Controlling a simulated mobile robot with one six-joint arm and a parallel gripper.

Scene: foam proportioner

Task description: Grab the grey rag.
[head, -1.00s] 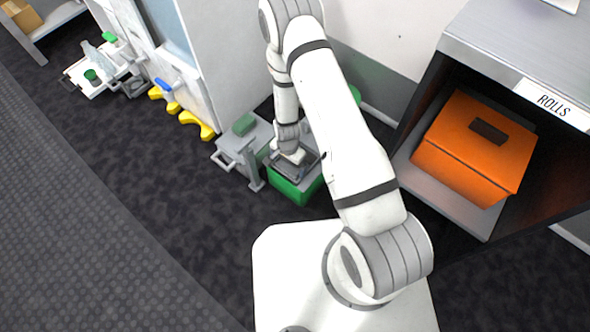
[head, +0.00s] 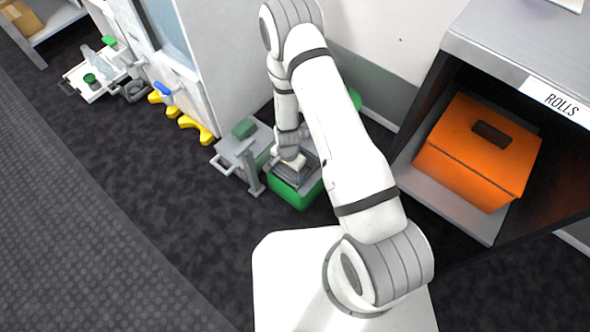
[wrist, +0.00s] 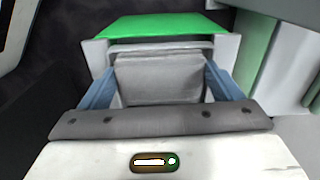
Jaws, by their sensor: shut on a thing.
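The grey rag (wrist: 158,88) looks like a folded grey block in the wrist view. It lies between the two blue fingers of my gripper (wrist: 160,68), which are shut on it. The rag is at the mouth of a green bin (wrist: 155,26) with a pale grey rim; I cannot tell whether it touches the bin floor. In the head view, my gripper (head: 292,168) points down into the green bin (head: 298,195). The rag cannot be made out clearly there.
A grey box with a green top (head: 243,128) and a handle stands close left of the bin. Yellow pieces (head: 195,128) are by the white cabinet. Open dark floor lies left.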

